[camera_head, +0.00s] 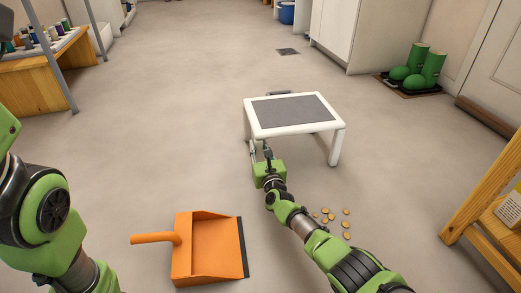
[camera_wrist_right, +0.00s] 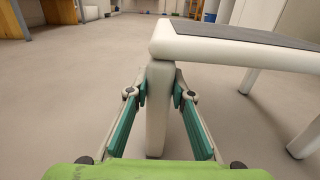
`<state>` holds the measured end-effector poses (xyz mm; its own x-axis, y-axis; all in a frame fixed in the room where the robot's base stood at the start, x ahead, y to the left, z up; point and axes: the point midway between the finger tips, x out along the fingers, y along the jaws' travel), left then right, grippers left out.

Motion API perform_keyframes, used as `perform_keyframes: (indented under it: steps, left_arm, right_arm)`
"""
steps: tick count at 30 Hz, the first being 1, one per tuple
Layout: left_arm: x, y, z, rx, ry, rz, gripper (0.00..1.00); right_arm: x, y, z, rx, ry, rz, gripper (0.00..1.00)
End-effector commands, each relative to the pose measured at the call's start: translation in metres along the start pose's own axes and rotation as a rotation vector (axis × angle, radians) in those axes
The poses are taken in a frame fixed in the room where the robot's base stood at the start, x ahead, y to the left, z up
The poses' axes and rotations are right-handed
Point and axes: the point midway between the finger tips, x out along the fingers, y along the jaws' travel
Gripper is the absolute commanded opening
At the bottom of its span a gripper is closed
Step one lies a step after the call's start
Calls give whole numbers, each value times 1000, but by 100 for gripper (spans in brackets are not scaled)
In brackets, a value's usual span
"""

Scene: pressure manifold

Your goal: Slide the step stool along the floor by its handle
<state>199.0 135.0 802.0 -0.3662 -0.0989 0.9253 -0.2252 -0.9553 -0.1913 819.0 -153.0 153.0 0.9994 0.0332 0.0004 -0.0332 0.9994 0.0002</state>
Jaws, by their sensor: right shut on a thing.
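The white step stool (camera_head: 292,109) with a dark grey top stands on the floor ahead. A small dark piece, possibly a handle, shows at its far edge (camera_head: 278,93). My right gripper (camera_head: 260,150) is at the stool's near left leg. In the right wrist view my right gripper (camera_wrist_right: 160,93) has one finger on each side of the white leg (camera_wrist_right: 157,120), shut on it below the stool's top. My left arm shows at the left of the head view, but its gripper is out of view.
An orange dustpan (camera_head: 212,247) and several small round tan pieces (camera_head: 328,216) lie on the near floor. A wooden bench (camera_head: 40,88) stands left, a wooden rack (camera_head: 480,205) right. Green boots (camera_head: 430,68) stand back right. Floor left of and behind the stool is clear, with a drain (camera_head: 288,51).

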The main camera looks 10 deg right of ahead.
Motion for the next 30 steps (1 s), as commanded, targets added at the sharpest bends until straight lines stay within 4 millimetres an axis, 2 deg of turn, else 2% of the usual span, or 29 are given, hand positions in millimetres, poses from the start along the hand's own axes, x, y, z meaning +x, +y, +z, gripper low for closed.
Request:
perform_keyframes:
  steps: [14,25,26,27,28,30]
  left_arm:
    - [0,0,1,0,-2,-1,40]
    - [-1,0,4,0,-7,-1,40]
    - [-1,0,4,0,-7,-1,40]
    - [-1,0,4,0,-7,-1,40]
    - [-1,0,4,0,-7,-1,40]
    - [-1,0,4,0,-7,-1,40]
  right_arm:
    - [27,3,-1,-2,2,1,0]
    - [30,-1,0,-3,-1,-2,0]
    - [30,-1,0,-3,-1,-2,26]
    - [30,-1,0,-3,-1,-2,37]
    - [30,-1,0,-2,-1,-2,41]
    - [30,-1,0,-2,-1,-2,41]
